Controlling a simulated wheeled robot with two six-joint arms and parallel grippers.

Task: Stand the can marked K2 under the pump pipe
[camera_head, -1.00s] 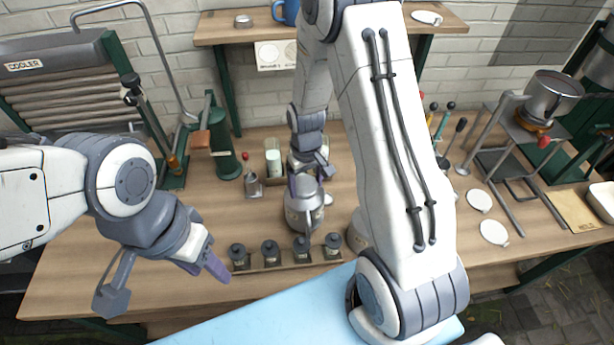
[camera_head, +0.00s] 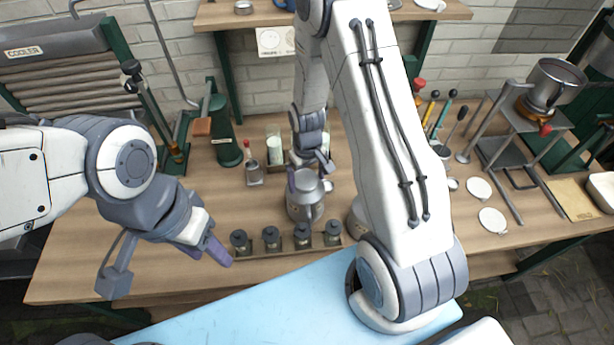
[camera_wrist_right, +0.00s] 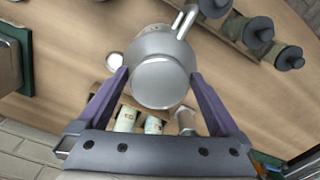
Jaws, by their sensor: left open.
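A grey metal can (camera_head: 304,205) with a lid and handle stands near the middle of the table; I cannot read its marking. My right gripper (camera_head: 307,172) is at this can, and the right wrist view shows the can (camera_wrist_right: 162,78) between its two purple fingers (camera_wrist_right: 160,76); whether they press on it is unclear. A second can (camera_head: 357,224) is mostly hidden behind my right arm. My left gripper (camera_head: 216,248) is open and empty above the table's front left. A curved metal pipe (camera_head: 165,52) rises at the back left, near a green pump-like stand (camera_head: 222,130).
Several small dark-lidded jars (camera_head: 271,238) stand in a rack in front of the can. White-filled glasses (camera_head: 275,150) and a small red-handled vessel (camera_head: 252,170) stand behind it. The cooler (camera_head: 60,75) is at the left. A pot (camera_head: 553,82) on a stand is at the right.

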